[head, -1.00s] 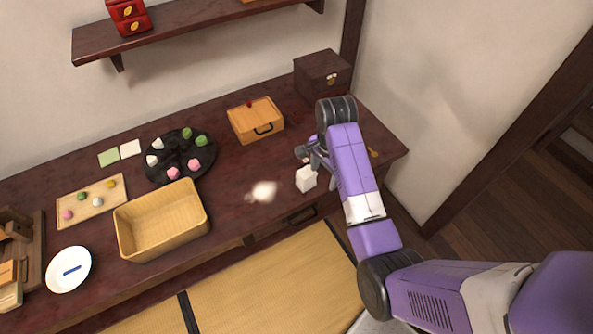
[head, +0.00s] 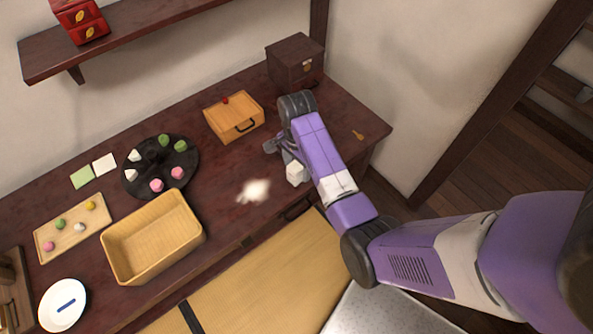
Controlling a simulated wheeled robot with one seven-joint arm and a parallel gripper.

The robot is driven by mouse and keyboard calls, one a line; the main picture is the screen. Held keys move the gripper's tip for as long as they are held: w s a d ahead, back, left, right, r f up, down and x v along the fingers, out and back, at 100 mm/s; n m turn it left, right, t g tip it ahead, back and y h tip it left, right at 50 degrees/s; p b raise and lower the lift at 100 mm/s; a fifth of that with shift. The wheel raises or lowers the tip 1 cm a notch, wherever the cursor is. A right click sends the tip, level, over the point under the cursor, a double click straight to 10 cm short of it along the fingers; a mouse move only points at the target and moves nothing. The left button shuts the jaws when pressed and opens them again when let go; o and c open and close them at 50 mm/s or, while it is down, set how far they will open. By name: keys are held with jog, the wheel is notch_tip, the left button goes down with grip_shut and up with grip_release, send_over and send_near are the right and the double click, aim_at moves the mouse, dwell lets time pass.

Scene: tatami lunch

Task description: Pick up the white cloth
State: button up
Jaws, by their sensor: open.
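A flat white square (head: 105,164), cloth-like, lies on the dark table beside a similar green square (head: 82,178) at the back left. A soft, crumpled-looking white patch (head: 253,191) lies near the table's middle front; its blurred outline does not show clearly what it is. My gripper (head: 277,150) is open above the right part of the table, to the upper right of the white patch and far right of the flat square. A small white block (head: 295,173) shows just below my gripper; I cannot tell whether they touch. My wrist partly hides the fingers.
A black round tray (head: 185,156) with several sweets, an empty wooden basket (head: 108,244), a sweets board (head: 49,254) and a white plate (head: 77,290) stand to the left. A wooden box (head: 214,122) and a dark chest (head: 283,66) stand behind my gripper. A shelf (head: 120,43) hangs above.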

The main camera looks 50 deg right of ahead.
jog(key=shift+f, duration=1.55)
jog(key=shift+c, duration=0.2)
grip_shut()
jog(key=shift+r, duration=0.15)
